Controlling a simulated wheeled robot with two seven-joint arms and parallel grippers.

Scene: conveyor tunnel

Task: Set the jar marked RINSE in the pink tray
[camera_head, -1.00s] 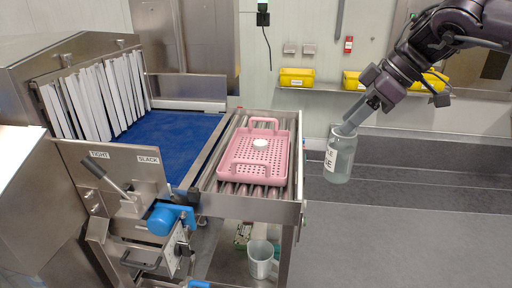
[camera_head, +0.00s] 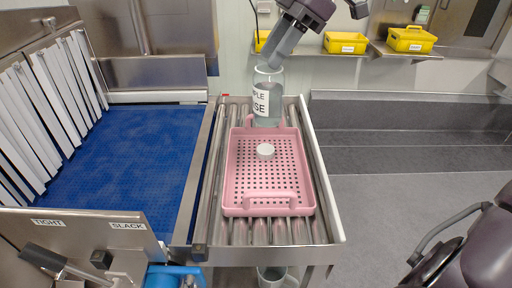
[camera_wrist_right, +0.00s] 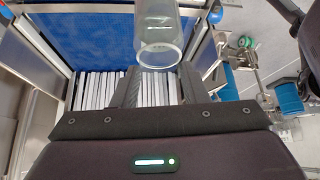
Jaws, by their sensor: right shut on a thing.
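My right gripper (camera_head: 271,62) is shut on a clear glass jar (camera_head: 268,104) and holds it upright by its top. The white label shows only the letter ends "PLE" and "SE"; the rest is turned out of sight. The jar also shows between the fingers in the right wrist view (camera_wrist_right: 158,40). The pink tray (camera_head: 234,190) has a perforated floor and two end handles, and rests on the rollers. The jar overlaps the tray's far end; its height above the tray is hard to tell. A white round disc (camera_head: 265,151) lies in the tray. My left gripper is not in view.
The roller table (camera_head: 328,218) has raised metal side rails. A blue belt (camera_head: 130,150) and white strip curtain (camera_head: 40,115) lie left. Yellow bins (camera_head: 410,40) stand on the back shelf. A clear jug (camera_head: 275,277) is below the rollers. The tray's near floor is free.

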